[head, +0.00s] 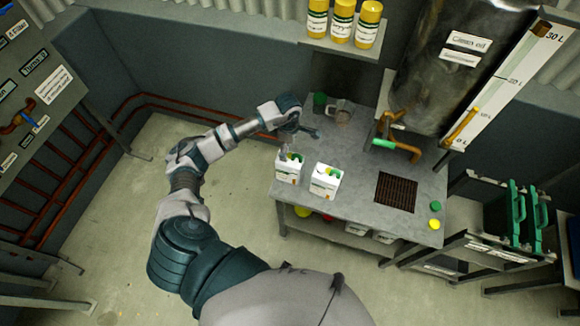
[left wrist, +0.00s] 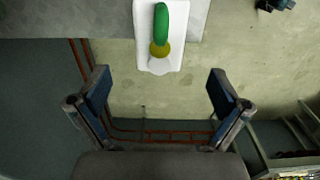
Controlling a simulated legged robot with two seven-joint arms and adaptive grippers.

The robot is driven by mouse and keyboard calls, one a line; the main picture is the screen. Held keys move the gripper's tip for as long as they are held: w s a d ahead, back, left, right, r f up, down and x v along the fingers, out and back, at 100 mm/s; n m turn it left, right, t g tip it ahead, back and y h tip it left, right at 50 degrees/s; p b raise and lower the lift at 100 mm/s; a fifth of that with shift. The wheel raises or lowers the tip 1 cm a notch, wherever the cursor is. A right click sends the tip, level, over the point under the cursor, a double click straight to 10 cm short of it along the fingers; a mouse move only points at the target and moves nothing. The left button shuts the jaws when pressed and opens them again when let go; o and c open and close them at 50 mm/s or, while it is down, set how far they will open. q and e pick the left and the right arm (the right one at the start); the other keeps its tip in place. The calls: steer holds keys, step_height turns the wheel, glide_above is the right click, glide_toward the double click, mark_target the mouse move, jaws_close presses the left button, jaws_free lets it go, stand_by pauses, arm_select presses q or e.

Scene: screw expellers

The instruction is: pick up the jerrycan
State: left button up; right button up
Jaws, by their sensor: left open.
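Two white jerrycans with green and yellow tops stand upright on the grey metal table (head: 345,152): a left jerrycan (head: 289,172) near the table's left edge and a right jerrycan (head: 325,182) beside it. The left wrist view shows one white jerrycan (left wrist: 143,35) with a green handle and a yellow cap, beyond my fingertips; I cannot tell which of the two it is. My left gripper (head: 303,128) is above the table, behind the left jerrycan in the head view. In the left wrist view its fingers (left wrist: 161,90) are wide apart with nothing between them. My right gripper is out of view.
A green cup (head: 319,101) and a clear jug (head: 343,112) stand at the table's back. A tank (head: 445,75) with a tap (head: 400,148) hangs over the right side, above a dark grate (head: 396,192). Green (head: 435,206) and yellow (head: 433,224) caps lie at the right edge.

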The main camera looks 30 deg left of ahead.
mark_target(290, 158)
arm_select(q)
step_height(290, 158, down, 4)
steer(key=shift+f, duration=0.1)
steer(key=f, duration=0.1)
steer(key=f+p, duration=0.1)
steer(key=f, duration=0.3)
steer(key=shift+w+d+f+p, duration=0.1)
steer(key=shift+d+f+p, duration=0.15)
steer(key=shift+p, duration=0.05)
steer(key=c, duration=1.9)
steer(key=shift+o, duration=0.2)
steer(key=shift+r, duration=0.1)
